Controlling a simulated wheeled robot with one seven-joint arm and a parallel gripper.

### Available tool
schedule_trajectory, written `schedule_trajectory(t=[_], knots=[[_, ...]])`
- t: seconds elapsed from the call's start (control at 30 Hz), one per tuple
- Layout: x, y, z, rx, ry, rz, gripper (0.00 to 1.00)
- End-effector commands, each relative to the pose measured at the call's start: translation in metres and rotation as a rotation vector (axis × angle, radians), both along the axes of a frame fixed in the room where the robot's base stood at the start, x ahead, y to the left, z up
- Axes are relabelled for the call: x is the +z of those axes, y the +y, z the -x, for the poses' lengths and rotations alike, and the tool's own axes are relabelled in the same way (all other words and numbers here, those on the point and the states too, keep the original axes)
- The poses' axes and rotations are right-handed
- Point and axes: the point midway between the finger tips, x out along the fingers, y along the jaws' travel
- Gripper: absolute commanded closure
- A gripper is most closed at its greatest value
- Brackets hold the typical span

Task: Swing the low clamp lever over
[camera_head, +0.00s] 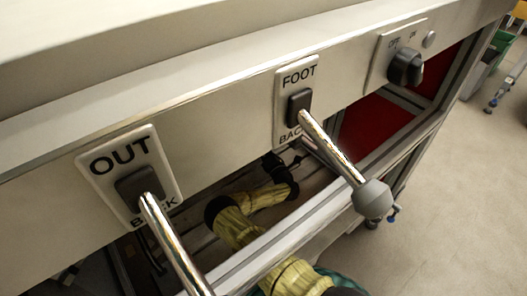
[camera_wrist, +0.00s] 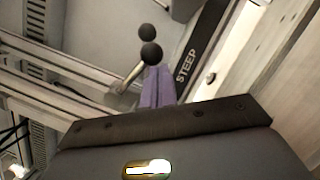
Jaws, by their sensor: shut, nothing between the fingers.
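In the wrist view a metal lever rod with a dark ball end (camera_wrist: 151,54) stands just beyond my gripper (camera_wrist: 157,72). A second dark ball (camera_wrist: 147,31) shows close above it. The purple fingers are together and empty, their tips just below the nearer ball; I cannot tell whether they touch it. In the head view my arm reaches below the panel, and the gripper cannot be made out there.
In the head view the front panel (camera_head: 225,120) carries a FOOT/BACK lever (camera_head: 335,153), an OUT/BACK lever (camera_head: 172,243) and an OFF/ON knob (camera_head: 404,67). The FOOT lever's grey ball juts out above my arm. Frame rails (camera_head: 275,240) run below.

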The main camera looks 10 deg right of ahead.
Motion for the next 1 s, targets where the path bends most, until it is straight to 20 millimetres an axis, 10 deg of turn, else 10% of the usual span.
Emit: schedule_trajectory(t=[1.0], knots=[[0.027,-0.014,-0.007,-0.003,-0.054,0.100,1.00]])
